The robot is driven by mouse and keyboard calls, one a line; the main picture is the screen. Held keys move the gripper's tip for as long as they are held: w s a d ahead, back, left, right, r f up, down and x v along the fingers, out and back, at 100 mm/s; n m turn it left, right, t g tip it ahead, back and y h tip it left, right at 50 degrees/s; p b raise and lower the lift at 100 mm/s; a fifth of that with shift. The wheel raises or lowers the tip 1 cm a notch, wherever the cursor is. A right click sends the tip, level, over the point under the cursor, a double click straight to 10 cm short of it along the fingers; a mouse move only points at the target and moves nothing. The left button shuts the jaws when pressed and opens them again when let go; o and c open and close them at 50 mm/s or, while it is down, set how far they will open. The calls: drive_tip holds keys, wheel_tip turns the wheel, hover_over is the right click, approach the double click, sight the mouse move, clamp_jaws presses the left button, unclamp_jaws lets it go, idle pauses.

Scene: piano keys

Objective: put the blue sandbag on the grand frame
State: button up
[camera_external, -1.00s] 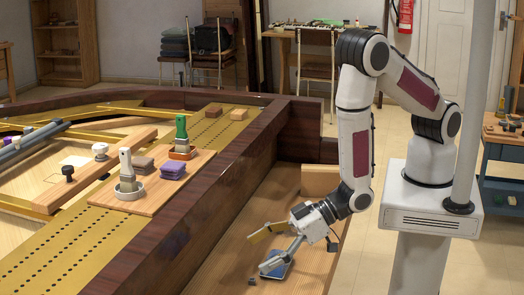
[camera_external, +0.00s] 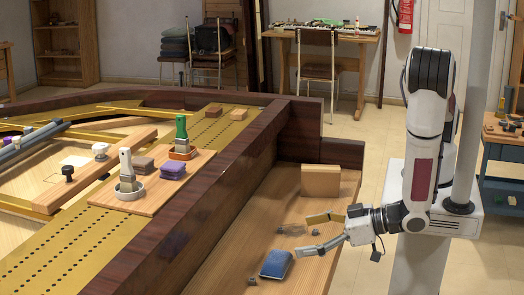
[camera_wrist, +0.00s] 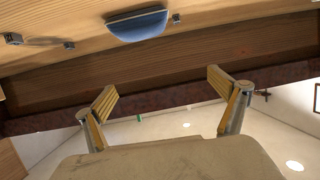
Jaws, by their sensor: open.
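The blue sandbag (camera_external: 276,264) lies on the wooden keybed, a little left of and nearer the camera than my gripper (camera_external: 308,233). The grand frame (camera_external: 52,255) is the gold, hole-dotted plate inside the piano at left, beyond the dark wooden wall.
A wooden board (camera_external: 150,200) on the frame carries brushes and folded cloths. The dark piano wall (camera_external: 205,205) stands between keybed and frame. A wooden block (camera_external: 320,181) stands at the keybed's far end. Small grey pieces (camera_external: 252,281) lie near the sandbag. Bare frame shows at lower left.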

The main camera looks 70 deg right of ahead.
drive_tip(key=s+d, duration=0.1)
drive_tip(key=h, duration=0.1)
approach(286, 260)
drive_tip(key=shift+w+a+f+m, duration=0.1)
drive_tip(key=shift+w+f+m, duration=0.05)
drive_tip(key=shift+w, duration=0.45)
drive_tip(key=shift+w+f+m, duration=0.15)
drive_tip(key=shift+w, duration=0.45)
drive_tip(key=shift+w, duration=0.1)
drive_tip(key=shift+x, duration=1.2)
drive_tip(key=shift+w, duration=0.1)
drive_tip(key=shift+x, duration=2.5)
drive_tip(key=shift+f, duration=0.15)
drive_tip(key=c, duration=1.6)
